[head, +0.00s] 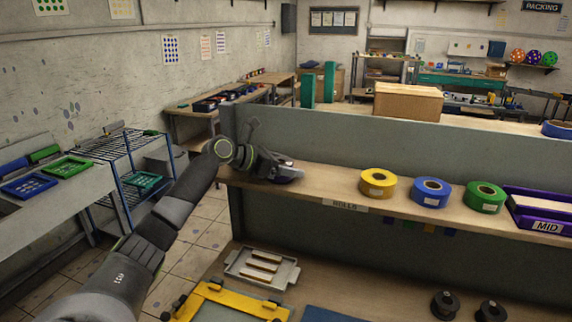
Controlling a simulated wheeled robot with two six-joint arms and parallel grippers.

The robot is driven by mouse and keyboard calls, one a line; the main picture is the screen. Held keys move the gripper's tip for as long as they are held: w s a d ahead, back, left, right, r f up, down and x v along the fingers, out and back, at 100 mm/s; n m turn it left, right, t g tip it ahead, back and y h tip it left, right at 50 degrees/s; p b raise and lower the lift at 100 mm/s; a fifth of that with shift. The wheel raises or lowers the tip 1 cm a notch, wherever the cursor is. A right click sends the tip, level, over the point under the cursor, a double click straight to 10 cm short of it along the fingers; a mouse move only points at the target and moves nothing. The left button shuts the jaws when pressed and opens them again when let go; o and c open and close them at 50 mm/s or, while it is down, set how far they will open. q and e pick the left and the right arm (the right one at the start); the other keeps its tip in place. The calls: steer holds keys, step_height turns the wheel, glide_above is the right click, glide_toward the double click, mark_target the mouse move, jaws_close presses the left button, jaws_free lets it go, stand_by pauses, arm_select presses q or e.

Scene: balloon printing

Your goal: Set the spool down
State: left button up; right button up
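My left gripper (290,175) is low over the left end of the wooden shelf (338,190) labelled "ROLLS". Its fingers are dark and small here, and I cannot tell if they are open or shut, or if anything is between them. To its right, a yellow roll (378,175), a blue roll (422,200) and a green roll (476,205) lie flat in a row on the shelf, apart from the gripper. A large green spool-like object with two upright discs (308,90) stands behind the grey divider. My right gripper is not in view.
A grey divider (400,145) rises behind the shelf. A purple "MID" tray (515,222) sits at the shelf's right. Below are a grey tray (285,272) and a yellow frame (215,300). The shelf between my gripper and the yellow roll looks clear.

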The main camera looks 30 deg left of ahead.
arm_select(q)
steer(key=shift+o, duration=0.8)
steer(key=shift+s+a+r, duration=0.1)
steer(key=shift+s+a+r+b, duration=0.1)
steer(key=shift+s+a+b, duration=0.15)
steer(key=shift+b, duration=0.05)
steer(key=b+v, duration=0.4)
steer(key=v, duration=0.7)
steer(key=shift+s+r, duration=0.1)
steer(key=shift+s, duration=0.05)
